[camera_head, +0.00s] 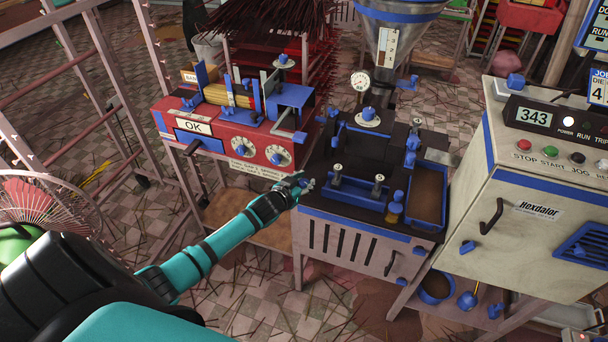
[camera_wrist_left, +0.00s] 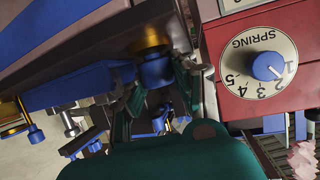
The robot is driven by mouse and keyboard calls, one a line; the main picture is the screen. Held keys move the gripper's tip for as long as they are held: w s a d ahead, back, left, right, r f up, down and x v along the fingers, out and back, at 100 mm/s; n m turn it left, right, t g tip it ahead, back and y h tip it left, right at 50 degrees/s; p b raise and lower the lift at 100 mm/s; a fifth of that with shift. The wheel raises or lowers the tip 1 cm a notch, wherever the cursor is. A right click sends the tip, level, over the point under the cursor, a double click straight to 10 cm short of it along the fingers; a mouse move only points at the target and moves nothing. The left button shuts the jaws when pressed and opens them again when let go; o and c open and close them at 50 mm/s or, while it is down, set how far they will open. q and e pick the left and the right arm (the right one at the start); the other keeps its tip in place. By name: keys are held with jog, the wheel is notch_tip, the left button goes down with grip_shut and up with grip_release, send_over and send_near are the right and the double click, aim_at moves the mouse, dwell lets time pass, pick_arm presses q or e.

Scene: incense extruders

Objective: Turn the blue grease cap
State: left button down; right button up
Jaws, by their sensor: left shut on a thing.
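The blue grease cap (camera_wrist_left: 157,72) sits under a brass collar (camera_wrist_left: 151,48) on the side of the dark extruder. My left gripper (camera_wrist_left: 160,95) has its teal and dark fingers on either side of the cap and is shut on it. In the head view my left gripper (camera_head: 303,184) is at the left front corner of the extruder (camera_head: 352,195), and I cannot make out the cap there behind the fingers. My right gripper is not in view.
A red machine (camera_head: 225,140) with dials stands left of the extruder; its spring dial (camera_wrist_left: 265,68) is close beside my gripper. A cream control cabinet (camera_head: 530,190) stands at right. A fan (camera_head: 35,200) and pink racks are at left. Sticks litter the floor.

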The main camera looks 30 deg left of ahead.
pick_arm(q)
jog(key=shift+a+r+m+h, duration=0.1)
jog(key=shift+a+m+h, duration=0.1)
jog(key=shift+m+h, duration=0.85)
jog(key=shift+w+m+h+b, duration=0.1)
jog(key=shift+m+h+b, duration=0.65)
jog(key=shift+h+b, duration=0.2)
jog(key=m+g+h+b, duration=0.2)
jog(key=m+h+b, duration=0.2)
jog(key=h, duration=0.1)
jog(key=shift+f, duration=0.2)
jog(key=m+g+h+b, duration=0.2)
jog(key=shift+d+m+b, duration=0.1)
jog(key=shift+m+b, duration=0.2)
jog(key=shift+m, duration=0.1)
jog(key=shift+r+m+g+h+b, duration=0.15)
jog(key=shift+m+g+h+b, duration=0.25)
jog(key=shift+m+g, duration=0.15)
jog(key=shift+d, duration=0.1)
jog(key=c, duration=1)
grip_release()
jog(key=shift+d, duration=0.1)
